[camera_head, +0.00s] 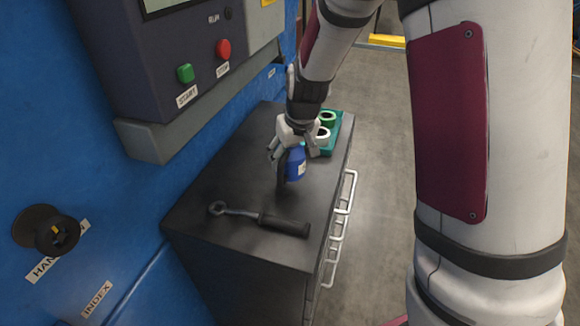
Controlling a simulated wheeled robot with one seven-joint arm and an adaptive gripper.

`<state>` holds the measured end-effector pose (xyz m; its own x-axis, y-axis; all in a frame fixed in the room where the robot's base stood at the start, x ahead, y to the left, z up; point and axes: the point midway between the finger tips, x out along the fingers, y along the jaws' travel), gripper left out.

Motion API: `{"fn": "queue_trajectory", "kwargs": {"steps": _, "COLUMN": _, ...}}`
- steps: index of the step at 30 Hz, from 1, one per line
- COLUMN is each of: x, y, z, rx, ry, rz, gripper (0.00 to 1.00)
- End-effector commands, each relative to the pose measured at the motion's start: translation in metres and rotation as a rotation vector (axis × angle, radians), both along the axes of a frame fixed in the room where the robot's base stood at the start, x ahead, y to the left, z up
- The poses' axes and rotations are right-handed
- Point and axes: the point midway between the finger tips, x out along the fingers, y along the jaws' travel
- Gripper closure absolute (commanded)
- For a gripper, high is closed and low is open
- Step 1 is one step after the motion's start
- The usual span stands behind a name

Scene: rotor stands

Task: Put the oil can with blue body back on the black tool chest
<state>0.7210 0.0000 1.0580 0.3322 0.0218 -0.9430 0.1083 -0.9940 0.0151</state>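The oil can with a blue body (296,164) is at the black tool chest's top (250,165), near its middle. A pale label shows on its right side and a dark part or shadow lies along its left. My gripper (293,150) points down over the can, with fingers on either side of its upper part, which they hide. Whether the fingers press on the can is too small to tell. I cannot tell whether the can's base touches the chest or hangs just above it.
A wrench-like tool with a black handle (284,224) lies on the near part of the chest. A green tray (334,137) with white and green rings stands behind the gripper. A blue machine with a control box (155,75) rises at left. Bare chest top lies left of the can.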

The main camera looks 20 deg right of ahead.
Motion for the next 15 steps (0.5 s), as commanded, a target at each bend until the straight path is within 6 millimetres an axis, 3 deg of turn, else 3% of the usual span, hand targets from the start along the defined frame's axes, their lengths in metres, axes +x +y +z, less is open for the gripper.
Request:
{"fn": "queue_trajectory", "kwargs": {"steps": 9, "x": -0.001, "y": 0.0, "z": -0.037, "rx": -0.001, "ry": 0.002, "rz": 0.001, "gripper": 0.91}}
{"fn": "queue_trajectory", "kwargs": {"steps": 15, "x": 0.0, "y": 0.0, "z": -0.041, "rx": 0.0, "ry": -0.002, "rz": 0.001, "gripper": 0.91}}
